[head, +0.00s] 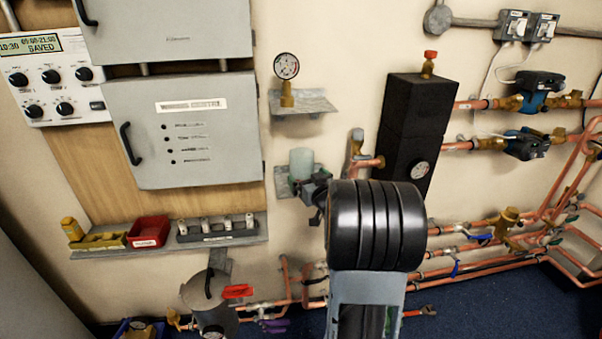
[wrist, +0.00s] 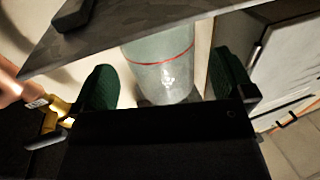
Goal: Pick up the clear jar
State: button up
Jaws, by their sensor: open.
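The clear jar (head: 301,163) is a pale, greenish see-through cylinder standing upright on a small grey wall shelf (head: 283,187), below the pressure gauge. My gripper (head: 318,188) is just right of and slightly below the jar in the head view, partly hidden by my arm. In the wrist view the jar (wrist: 165,62) shows a red line around it and a small white mark. It appears between the two dark green finger pads of my gripper (wrist: 164,88). The fingers are apart, with visible space at the left pad. I cannot tell how deep the jar sits between them.
A grey shelf with a brass-based gauge (head: 287,68) is above the jar. A black block (head: 415,125) and copper pipes are to the right. A grey control cabinet (head: 185,130) is left. A ledge with a red bin (head: 149,231) lies lower left. A grey slab (wrist: 130,36) crosses the wrist view's top.

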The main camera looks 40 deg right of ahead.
jog(key=shift+w+d, duration=0.25)
jog(key=shift+w, duration=0.9)
jog(key=shift+w+d, duration=0.25)
jog(key=shift+w, duration=0.9)
jog(key=c, duration=0.8)
